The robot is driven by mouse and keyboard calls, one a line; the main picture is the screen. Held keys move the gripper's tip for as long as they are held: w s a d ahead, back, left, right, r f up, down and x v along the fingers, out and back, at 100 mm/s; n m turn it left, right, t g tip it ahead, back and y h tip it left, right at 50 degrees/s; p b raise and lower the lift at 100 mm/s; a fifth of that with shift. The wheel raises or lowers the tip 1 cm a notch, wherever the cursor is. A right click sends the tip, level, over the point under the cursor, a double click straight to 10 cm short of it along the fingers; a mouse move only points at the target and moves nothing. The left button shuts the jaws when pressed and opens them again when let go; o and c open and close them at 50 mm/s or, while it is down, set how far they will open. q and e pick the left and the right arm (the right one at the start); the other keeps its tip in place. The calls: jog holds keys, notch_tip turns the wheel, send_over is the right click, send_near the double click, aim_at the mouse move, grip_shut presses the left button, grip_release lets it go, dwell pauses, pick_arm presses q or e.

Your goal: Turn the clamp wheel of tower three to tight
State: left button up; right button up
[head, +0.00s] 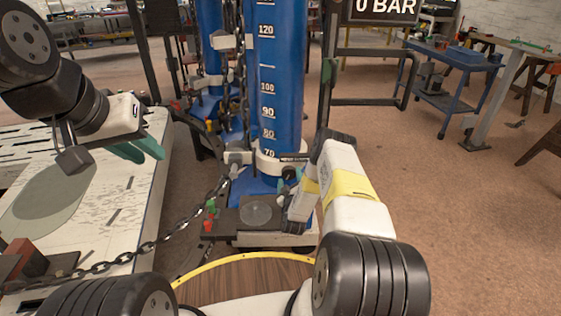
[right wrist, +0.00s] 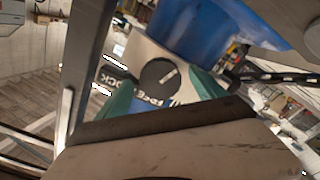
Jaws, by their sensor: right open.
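A tall blue tower (head: 276,85) with a white number scale stands at centre in the head view; I see no tower number. In the right wrist view a dark round wheel (right wrist: 159,75) with a white pointer line sits on a pale plate, with partly readable lettering around it. My right gripper (right wrist: 162,90) is open, its teal fingers appearing either side of the wheel; I cannot tell whether they touch it. In the head view my right gripper (head: 286,188) is by the tower's base and hides the wheel. My left gripper (head: 138,149) hangs over the white table, its finger gap unclear.
A second blue tower (head: 209,45) stands behind. A chain (head: 150,246) runs from the white table (head: 125,205) to the tower's base. A display (head: 385,8) reads 0 BAR. A blue cart (head: 450,80) stands at the right; the floor before it is clear.

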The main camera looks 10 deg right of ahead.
jog(key=shift+w+d, duration=0.25)
jog(key=shift+w, duration=1)
jog(key=c, duration=1.4)
jog(key=shift+o, duration=0.2)
